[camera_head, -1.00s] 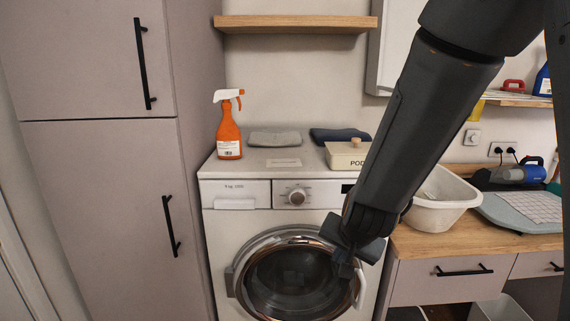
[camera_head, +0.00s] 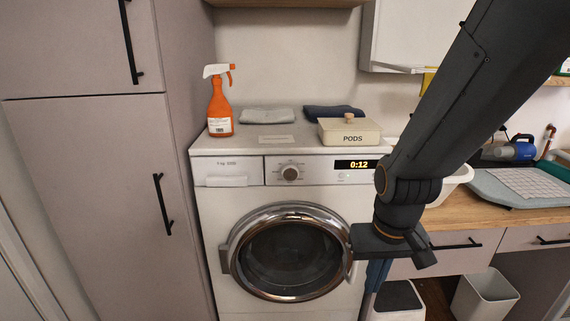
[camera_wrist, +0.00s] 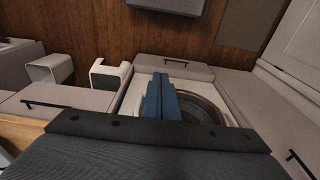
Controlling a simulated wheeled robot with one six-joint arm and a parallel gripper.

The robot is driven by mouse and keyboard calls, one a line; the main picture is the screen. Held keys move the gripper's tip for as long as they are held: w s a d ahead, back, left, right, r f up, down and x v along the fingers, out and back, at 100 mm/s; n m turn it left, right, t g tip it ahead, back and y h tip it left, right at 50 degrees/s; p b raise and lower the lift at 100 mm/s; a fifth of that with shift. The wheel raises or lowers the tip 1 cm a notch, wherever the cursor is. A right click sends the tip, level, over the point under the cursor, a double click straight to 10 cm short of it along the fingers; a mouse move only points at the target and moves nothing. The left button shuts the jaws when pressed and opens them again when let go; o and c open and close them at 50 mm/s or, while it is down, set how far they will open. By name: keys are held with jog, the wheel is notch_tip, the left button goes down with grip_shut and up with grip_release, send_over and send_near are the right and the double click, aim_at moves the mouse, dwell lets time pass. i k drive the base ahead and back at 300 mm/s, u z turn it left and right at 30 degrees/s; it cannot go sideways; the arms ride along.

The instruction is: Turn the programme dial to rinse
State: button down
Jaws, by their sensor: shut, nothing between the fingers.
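The round door (camera_head: 290,252) below looks closed. My gripper (camera_head: 374,280) hangs low beside the machine's right front, below and right of the dial and apart from it. Its blue fingers are together and empty. In the wrist view my gripper (camera_wrist: 160,97) points toward the machine, with the round door partly behind the fingers; the dial cannot be made out there.
On the machine top stand an orange spray bottle (camera_head: 220,105), folded cloths (camera_head: 267,116) and a PODS box (camera_head: 349,133). A tall cabinet (camera_head: 95,190) borders the left. A wooden counter (camera_head: 470,220) and white bin (camera_head: 485,295) are at right. Space before the dial is clear.

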aim_at(290, 172)
jog(key=z, duration=1.25)
jog(key=k, duration=0.85)
jog(key=u, duration=1.25)
